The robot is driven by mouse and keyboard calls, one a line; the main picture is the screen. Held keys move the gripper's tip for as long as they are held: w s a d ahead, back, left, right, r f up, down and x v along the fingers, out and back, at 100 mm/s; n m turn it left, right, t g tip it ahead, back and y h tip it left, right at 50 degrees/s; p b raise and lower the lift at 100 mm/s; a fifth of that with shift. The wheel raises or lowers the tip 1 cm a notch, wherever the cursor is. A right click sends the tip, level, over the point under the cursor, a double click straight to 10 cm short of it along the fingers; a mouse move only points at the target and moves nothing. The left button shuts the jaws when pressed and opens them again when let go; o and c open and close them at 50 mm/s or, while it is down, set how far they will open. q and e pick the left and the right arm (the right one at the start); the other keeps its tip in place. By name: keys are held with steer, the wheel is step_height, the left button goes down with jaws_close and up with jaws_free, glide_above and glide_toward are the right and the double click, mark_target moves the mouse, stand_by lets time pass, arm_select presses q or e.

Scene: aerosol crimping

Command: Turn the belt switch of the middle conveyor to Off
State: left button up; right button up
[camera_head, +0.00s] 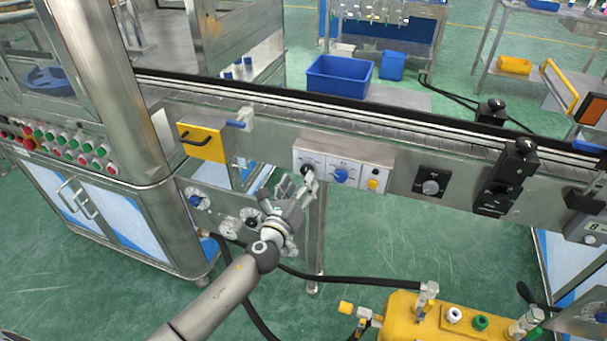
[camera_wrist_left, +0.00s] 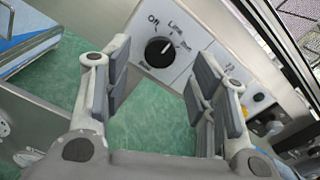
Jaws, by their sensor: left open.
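The belt switch (camera_wrist_left: 158,50) is a black rotary knob on a white plate, with printing around it. "Off" reads at its upper left, and a two-word label, which looks like "Line Run", is at its upper right. A white mark on the knob seems to point toward the upper-right label. In the head view the switch plate (camera_head: 300,157) is on the conveyor's front side, and the knob is partly hidden by my gripper. My left gripper (camera_head: 297,182) is in front of it. In the wrist view its open fingers (camera_wrist_left: 162,72) are apart either side of the knob, with nothing between them.
A blue knob (camera_head: 340,175) and a yellow button (camera_head: 373,183) are just right of the switch. Another dark switch box (camera_head: 431,186) is farther right. A yellow machine (camera_head: 400,318) stands below right on the green floor.

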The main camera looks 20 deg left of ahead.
mark_target(306, 172)
arm_select(q)
steer(key=w, duration=0.3)
steer(key=shift+w+d, duration=0.1)
steer(key=shift+w, duration=0.5)
arm_select(e)
steer(key=shift+w+a+f, duration=0.15)
steer(key=shift+w+a, duration=0.7)
arm_select(q)
steer(key=shift+c, duration=0.9)
steer(key=c, duration=0.8)
steer(key=shift+c, duration=0.2)
arm_select(e)
steer(key=shift+s+d, duration=0.25)
steer(key=shift+d, duration=0.25)
